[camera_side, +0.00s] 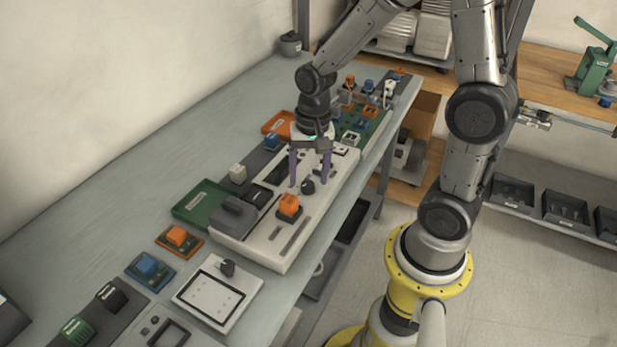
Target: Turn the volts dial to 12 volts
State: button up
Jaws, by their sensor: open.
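My gripper (310,180) points down over the large pale panel (262,250), its two purple fingers spread apart. A small black round knob (308,187) is on the panel, between or just below the fingertips. I cannot tell whether the fingers touch it. Another black knob (227,267) is on a separate white panel (190,290) nearer the front left. No labels or pointer marks are legible, so I cannot tell which knob is the volts dial or what it reads.
An orange block (289,205) and a dark grey raised block (233,212) are on the large panel, left of my gripper. A green tray (197,200) and a blue block (148,265) lie farther left. The grey table (120,190) is bare along the wall.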

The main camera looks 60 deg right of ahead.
jog(key=shift+f, duration=0.75)
grip_shut()
